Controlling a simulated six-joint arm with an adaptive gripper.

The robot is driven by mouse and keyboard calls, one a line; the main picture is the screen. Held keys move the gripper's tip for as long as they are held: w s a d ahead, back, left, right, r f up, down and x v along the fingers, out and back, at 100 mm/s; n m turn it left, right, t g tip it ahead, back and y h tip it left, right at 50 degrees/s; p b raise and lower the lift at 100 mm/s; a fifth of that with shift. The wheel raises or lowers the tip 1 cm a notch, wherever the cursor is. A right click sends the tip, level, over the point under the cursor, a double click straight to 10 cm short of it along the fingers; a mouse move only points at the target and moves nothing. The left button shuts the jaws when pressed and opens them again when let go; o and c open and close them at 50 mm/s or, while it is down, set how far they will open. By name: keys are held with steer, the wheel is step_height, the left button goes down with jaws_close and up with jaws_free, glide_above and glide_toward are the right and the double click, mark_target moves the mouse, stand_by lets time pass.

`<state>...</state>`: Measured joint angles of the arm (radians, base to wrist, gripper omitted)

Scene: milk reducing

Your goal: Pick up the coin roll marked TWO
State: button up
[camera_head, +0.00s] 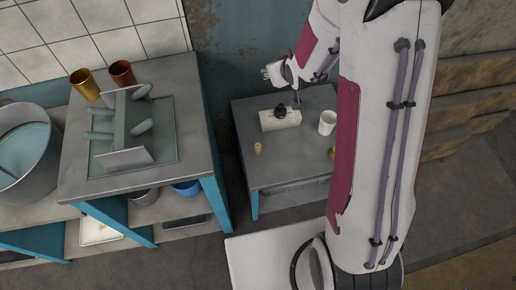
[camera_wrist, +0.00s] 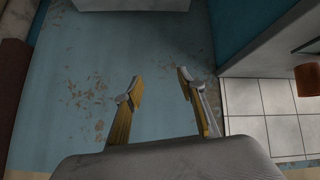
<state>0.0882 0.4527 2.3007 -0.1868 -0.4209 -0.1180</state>
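A small beige cylinder (camera_head: 258,148), possibly a coin roll, stands near the left front of the small grey table (camera_head: 285,172). A small gold object (camera_head: 332,153) is at the table's right, partly hidden by my arm. No marking is legible on either, so I cannot tell which is marked TWO. My gripper (camera_wrist: 157,84) is open and empty in the wrist view, its yellow-sided fingers apart, facing the blue wall. In the head view its end is small and unclear, around the far left of my arm, above and behind the table. No coin roll shows in the wrist view.
A white block with a dark knob (camera_head: 280,120) and a white cup (camera_head: 328,122) stand on the small table. A large metal pot (camera_head: 25,150) is far left.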

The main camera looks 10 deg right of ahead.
step_height(320, 180, down, 10)
steer(key=w+t, duration=0.1)
steer(key=w, duration=0.1)
steer(key=t+y, duration=0.2)
glide_above(260, 148)
steer(key=w+d, duration=0.2)
steer(key=d, duration=0.1)
step_height(260, 148, down, 17)
steer(key=shift+t+y, duration=0.4)
steer(key=s+f, duration=0.2)
steer(key=s+a+f, duration=0.1)
steer(key=s+f, duration=0.2)
steer(key=s, duration=0.1)
steer(key=shift+s+a+f, duration=0.25)
steer(key=shift+s+f, duration=0.1)
steer(key=shift+f, duration=0.05)
steer(key=shift+s+f, duration=0.25)
steer(key=shift+s, duration=0.15)
steer(key=shift+w, duration=0.1)
steer(key=shift+x, duration=1.25)
steer(key=shift+a, duration=0.1)
